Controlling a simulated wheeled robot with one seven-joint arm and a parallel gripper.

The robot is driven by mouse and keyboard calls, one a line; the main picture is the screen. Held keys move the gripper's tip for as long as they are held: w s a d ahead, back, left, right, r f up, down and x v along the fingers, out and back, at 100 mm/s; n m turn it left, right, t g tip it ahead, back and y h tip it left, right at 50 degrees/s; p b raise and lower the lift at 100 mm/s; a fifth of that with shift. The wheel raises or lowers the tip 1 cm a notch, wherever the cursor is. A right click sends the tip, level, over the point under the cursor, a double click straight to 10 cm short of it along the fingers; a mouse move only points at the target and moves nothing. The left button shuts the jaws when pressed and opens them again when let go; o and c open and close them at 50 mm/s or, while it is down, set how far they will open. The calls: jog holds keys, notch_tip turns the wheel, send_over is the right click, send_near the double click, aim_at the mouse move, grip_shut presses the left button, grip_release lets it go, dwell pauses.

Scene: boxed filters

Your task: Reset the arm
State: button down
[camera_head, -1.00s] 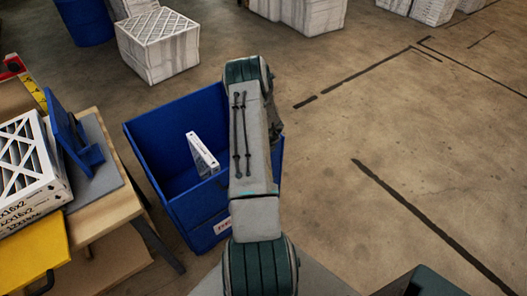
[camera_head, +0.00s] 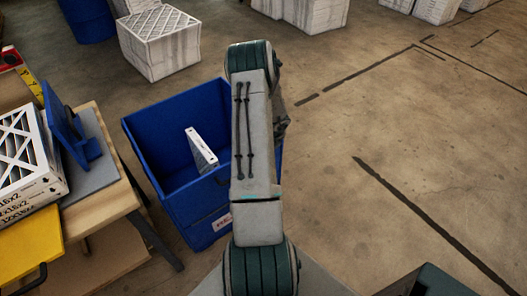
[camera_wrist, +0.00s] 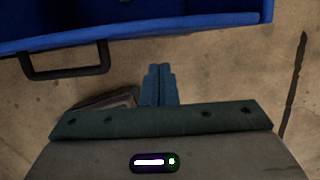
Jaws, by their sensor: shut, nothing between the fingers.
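My arm (camera_head: 256,150) stretches up the middle of the head view, in front of the right part of a blue bin. My gripper (camera_wrist: 158,72) shows in the wrist view with its two fingers together and nothing between them. It points at the bare floor just short of the blue bin's handle side (camera_wrist: 150,28). In the head view the gripper is hidden behind my arm.
The blue bin (camera_head: 150,125) holds a white boxed filter (camera_head: 201,152) leaning inside. A wooden table (camera_head: 112,205) at the left carries stacked filters (camera_head: 25,165) and a blue stand (camera_head: 70,130). A large filter box (camera_head: 158,45) stands behind.

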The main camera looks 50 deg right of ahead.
notch_tip(320, 180, up, 7)
jog(key=w, duration=0.2)
jog(key=shift+w, duration=0.25)
jog(key=w+a+r+n+y, duration=0.35)
jog(key=a+r+n, duration=1.35)
jog(key=a+r, duration=0.6)
jog(key=s+a+r+n, duration=0.2)
jog(key=s+a+n, duration=0.1)
jog(key=a+n, duration=0.3)
jog(key=s+a+r+n, duration=0.3)
jog(key=a, duration=0.4)
jog(key=s+a+r+n+h, duration=0.2)
jog(key=s+a+n, duration=0.5)
jog(key=s+n, duration=0.5)
jog(key=shift+r+n+h, duration=0.25)
jog(key=shift+n+h, duration=0.05)
jog(key=shift+h, duration=0.05)
jog(key=shift+a, duration=0.15)
